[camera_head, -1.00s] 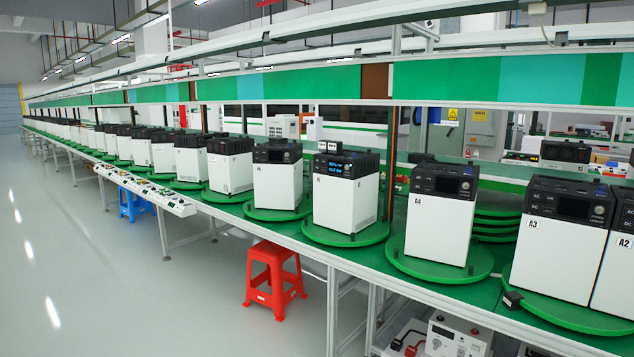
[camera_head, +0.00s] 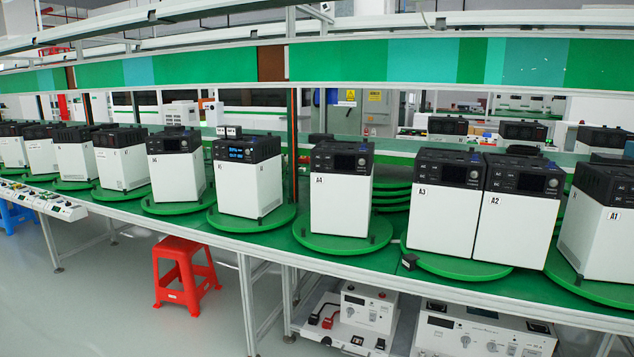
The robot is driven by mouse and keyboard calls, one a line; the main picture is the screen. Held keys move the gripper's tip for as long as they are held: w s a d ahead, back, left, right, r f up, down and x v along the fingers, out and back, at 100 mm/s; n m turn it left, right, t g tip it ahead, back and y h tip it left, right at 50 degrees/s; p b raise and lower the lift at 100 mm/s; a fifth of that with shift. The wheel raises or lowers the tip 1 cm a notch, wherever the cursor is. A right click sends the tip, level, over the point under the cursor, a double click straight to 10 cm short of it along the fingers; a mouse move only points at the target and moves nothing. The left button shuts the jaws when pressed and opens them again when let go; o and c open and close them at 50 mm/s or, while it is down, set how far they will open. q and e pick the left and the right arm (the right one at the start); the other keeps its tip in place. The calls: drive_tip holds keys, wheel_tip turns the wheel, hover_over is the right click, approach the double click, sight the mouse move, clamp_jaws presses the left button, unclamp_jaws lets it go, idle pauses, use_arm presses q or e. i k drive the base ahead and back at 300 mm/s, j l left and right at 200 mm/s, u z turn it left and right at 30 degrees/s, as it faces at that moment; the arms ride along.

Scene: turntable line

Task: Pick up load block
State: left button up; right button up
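No thing here is marked as the load block, and I cannot tell for sure which one it is. A small black block (camera_head: 409,262) sits at the front left edge of the turntable under units A3 and A2. Two small white blocks (camera_head: 228,131) show above unit A5 (camera_head: 248,185), at its back; I cannot tell what they rest on. Neither of my grippers is in view.
White units with black tops, such as A4 (camera_head: 340,200), A3 (camera_head: 437,212) and A1 (camera_head: 597,225), stand on green turntables along the long bench (camera_head: 335,262). A red stool (camera_head: 183,275) stands in front. White instruments (camera_head: 480,332) lie on the shelf below.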

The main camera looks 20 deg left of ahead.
sight(221, 129)
drive_tip(key=u, duration=1.4)
drive_tip(key=i+j+u, duration=0.2)
drive_tip(key=u, duration=0.25)
drive_tip(key=i+u, duration=0.5)
drive_tip(key=i, duration=4.9)
drive_tip(key=i+z, duration=0.2)
drive_tip(key=z, duration=0.25)
drive_tip(key=i+z, duration=0.15)
drive_tip(key=z, duration=0.25)
drive_tip(key=i+j+z, duration=0.2)
drive_tip(key=z, duration=0.25)
drive_tip(key=i+j+z, duration=0.15)
drive_tip(key=z, duration=0.3)
